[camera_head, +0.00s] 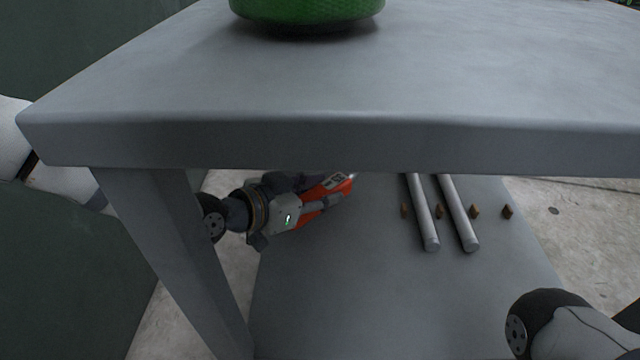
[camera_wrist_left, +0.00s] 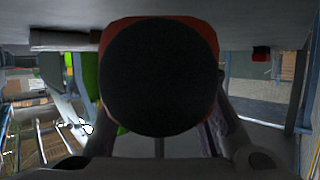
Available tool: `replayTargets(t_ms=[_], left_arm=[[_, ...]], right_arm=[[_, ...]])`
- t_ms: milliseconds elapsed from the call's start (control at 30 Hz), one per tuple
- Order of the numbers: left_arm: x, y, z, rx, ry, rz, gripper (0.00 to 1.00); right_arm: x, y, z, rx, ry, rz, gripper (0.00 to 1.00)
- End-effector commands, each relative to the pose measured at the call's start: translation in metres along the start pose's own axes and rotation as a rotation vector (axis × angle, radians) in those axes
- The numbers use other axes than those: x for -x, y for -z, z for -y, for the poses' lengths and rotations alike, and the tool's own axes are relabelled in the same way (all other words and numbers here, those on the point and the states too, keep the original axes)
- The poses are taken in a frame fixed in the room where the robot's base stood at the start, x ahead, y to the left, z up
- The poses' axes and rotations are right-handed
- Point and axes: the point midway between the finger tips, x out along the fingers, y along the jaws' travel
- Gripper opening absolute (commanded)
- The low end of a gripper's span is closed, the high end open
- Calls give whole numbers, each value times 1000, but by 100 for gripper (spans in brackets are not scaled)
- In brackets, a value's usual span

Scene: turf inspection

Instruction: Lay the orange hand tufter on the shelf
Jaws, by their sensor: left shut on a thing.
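The orange hand tufter (camera_head: 328,190) is held in my left gripper (camera_head: 312,194), under the table top and over the left back part of the grey lower shelf (camera_head: 340,290). The far end of the tufter is partly hidden by the table's front edge. In the left wrist view a round black end of the tufter (camera_wrist_left: 160,78) fills the middle, with orange-red body behind it and a finger on each side. I cannot tell whether the tufter touches the shelf. My right arm shows at the lower right; its gripper is out of view.
The table top (camera_head: 480,70) overhangs the shelf and bears a green round object (camera_head: 307,10). A table leg (camera_head: 180,250) stands at left. The front of the shelf is clear.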

Motion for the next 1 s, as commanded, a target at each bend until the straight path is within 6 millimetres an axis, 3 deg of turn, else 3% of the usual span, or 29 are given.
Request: replayTargets(t_ms=[33, 167, 1000], left_arm=[[-5, -12, 0, 4, -1, 1, 0], [-9, -21, 0, 3, -1, -1, 0], [-12, -28, 0, 0, 1, -2, 0]], right_arm=[[-7, 3, 0, 1, 0, 11, 40], [-13, 5, 1, 2, 0, 21, 40], [-16, 6, 1, 2, 0, 26, 40]])
